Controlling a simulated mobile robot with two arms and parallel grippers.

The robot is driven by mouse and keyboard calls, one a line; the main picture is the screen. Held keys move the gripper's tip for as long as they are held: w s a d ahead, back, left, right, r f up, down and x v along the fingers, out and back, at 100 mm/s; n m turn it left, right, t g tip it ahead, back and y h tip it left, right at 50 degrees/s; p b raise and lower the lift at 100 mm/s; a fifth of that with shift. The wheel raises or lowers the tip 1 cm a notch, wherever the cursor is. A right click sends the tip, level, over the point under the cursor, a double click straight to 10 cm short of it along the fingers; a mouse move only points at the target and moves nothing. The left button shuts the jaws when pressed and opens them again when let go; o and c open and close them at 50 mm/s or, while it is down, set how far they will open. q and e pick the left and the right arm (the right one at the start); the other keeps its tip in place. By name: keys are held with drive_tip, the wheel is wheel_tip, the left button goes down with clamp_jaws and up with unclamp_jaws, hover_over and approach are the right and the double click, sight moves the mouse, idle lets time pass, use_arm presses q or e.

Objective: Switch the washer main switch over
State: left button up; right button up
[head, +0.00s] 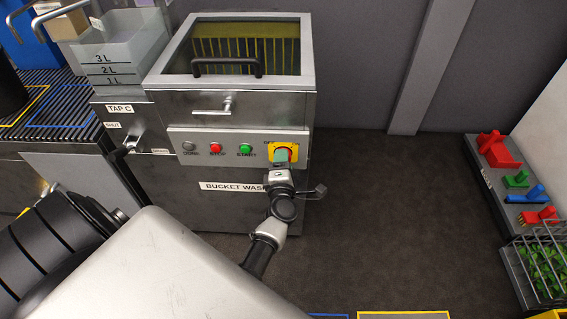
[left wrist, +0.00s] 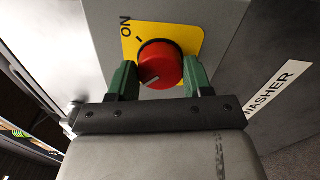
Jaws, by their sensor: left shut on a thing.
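The bucket washer (head: 225,180) is a grey steel cabinet with a glass-topped lid. Its main switch is a red rotary knob (left wrist: 158,60) on a yellow plate (left wrist: 190,38). In the left wrist view, ON is printed on the plate, with a black tick by it. The knob's white mark points away from the ON tick, toward the gripper body. My left gripper (head: 283,158) is at the switch, its green fingers on either side of the knob, shut on it in the left wrist view (left wrist: 160,68). In the head view, the gripper covers much of the switch. My right gripper is not in view.
A green START button (head: 245,148) and a red STOP button (head: 215,148) sit left of the switch. A tap lever (head: 124,149) and a measuring bucket (head: 120,52) are further left. Coloured tools on a shelf (head: 490,185) stand at the right. The floor between is clear.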

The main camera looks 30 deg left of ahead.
use_arm(q)
drive_tip(key=shift+a, duration=0.1)
idle(0.4)
drive_tip(key=o, duration=0.9)
drive_tip(key=shift+o, duration=0.2)
